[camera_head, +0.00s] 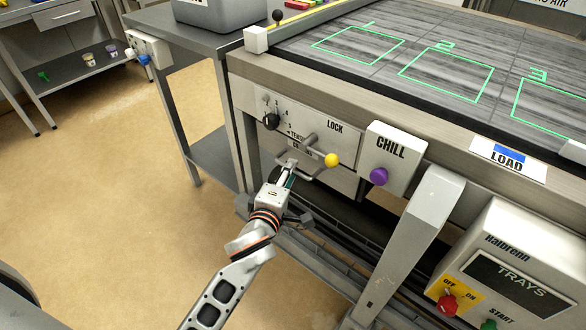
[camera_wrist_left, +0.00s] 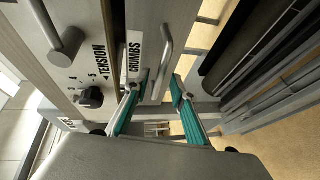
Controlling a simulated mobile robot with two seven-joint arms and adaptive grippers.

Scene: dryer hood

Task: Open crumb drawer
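The crumb drawer has a grey front (camera_head: 343,181) below the LOCK panel and looks flush with it. In the left wrist view its front bears a CRUMBS label (camera_wrist_left: 136,42) and a bar handle (camera_wrist_left: 168,42). My left gripper (camera_head: 291,164) is at the drawer front. In the wrist view its teal fingers (camera_wrist_left: 156,84) are apart, with the handle's near end between or just beyond the tips. I cannot tell whether they touch it. The lock lever's yellow knob (camera_head: 332,160) stands just right of the gripper and partly covers the drawer front. My right gripper is not in view.
A black tension dial (camera_head: 271,121) is left of the lock; it also shows in the wrist view (camera_wrist_left: 90,99). A CHILL box (camera_head: 396,148) with a purple knob (camera_head: 378,176) is at right. A slanted grey post (camera_head: 412,245) stands in front. Open floor (camera_head: 110,200) lies left.

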